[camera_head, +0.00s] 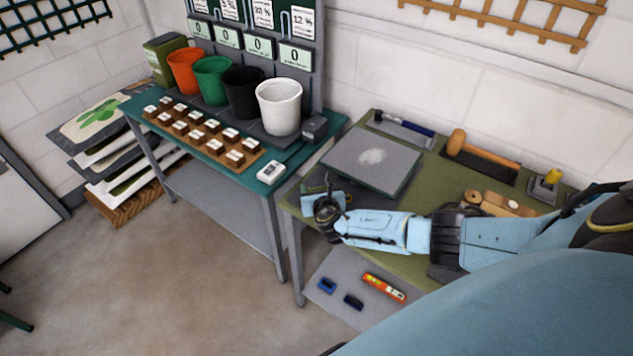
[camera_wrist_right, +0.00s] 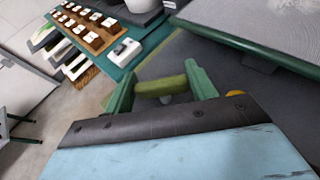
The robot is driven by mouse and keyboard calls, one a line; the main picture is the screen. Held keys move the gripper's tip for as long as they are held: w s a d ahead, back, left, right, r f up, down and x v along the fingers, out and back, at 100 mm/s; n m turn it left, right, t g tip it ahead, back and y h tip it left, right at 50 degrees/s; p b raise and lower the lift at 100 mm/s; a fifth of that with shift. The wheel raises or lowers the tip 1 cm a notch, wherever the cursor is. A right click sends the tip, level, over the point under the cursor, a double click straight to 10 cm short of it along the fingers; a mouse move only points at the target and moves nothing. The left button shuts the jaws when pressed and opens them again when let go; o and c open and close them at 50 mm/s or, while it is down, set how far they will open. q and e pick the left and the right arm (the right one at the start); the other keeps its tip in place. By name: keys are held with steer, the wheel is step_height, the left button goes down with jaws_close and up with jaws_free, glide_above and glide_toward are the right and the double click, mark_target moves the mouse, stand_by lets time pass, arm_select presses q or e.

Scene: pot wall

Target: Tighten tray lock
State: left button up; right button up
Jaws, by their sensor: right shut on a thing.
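The grey square tray (camera_head: 372,160) with a white smudge stands at the left side of the green-topped workbench (camera_head: 300,202). In the wrist view its dark underside and green edge (camera_wrist_right: 250,48) run across the upper right. My right gripper (camera_head: 318,195) is at the bench's front left corner, in front of the tray. In the wrist view my right gripper (camera_wrist_right: 160,80) has its green fingers closed on the ends of a short olive-green bar (camera_wrist_right: 160,87), which looks like the tray lock. In the head view the lock is hidden by the hand. My left gripper is not in view.
A hammer (camera_head: 400,124), a mallet (camera_head: 480,148) and wooden pieces (camera_head: 492,204) lie on the bench. A teal table (camera_head: 262,187) with several pots stands to the left, a white device (camera_head: 270,172) near its corner. Small tools lie on the lower shelf (camera_head: 337,309). The floor in front is free.

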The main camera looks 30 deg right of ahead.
steer(key=m+g+h, duration=0.1)
steer(key=m+h, duration=0.1)
steer(key=shift+m+h, duration=0.4)
steer(key=shift+m+g+h+b, duration=0.95)
steer(key=shift+m+g+h, duration=0.45)
steer(key=shift+m+h, duration=0.15)
steer(key=shift+r+m+g, duration=0.15)
steer(key=shift+m+g, duration=0.15)
steer(key=shift+m, duration=0.05)
steer(key=shift+w+d, duration=0.1)
steer(key=o, duration=1)
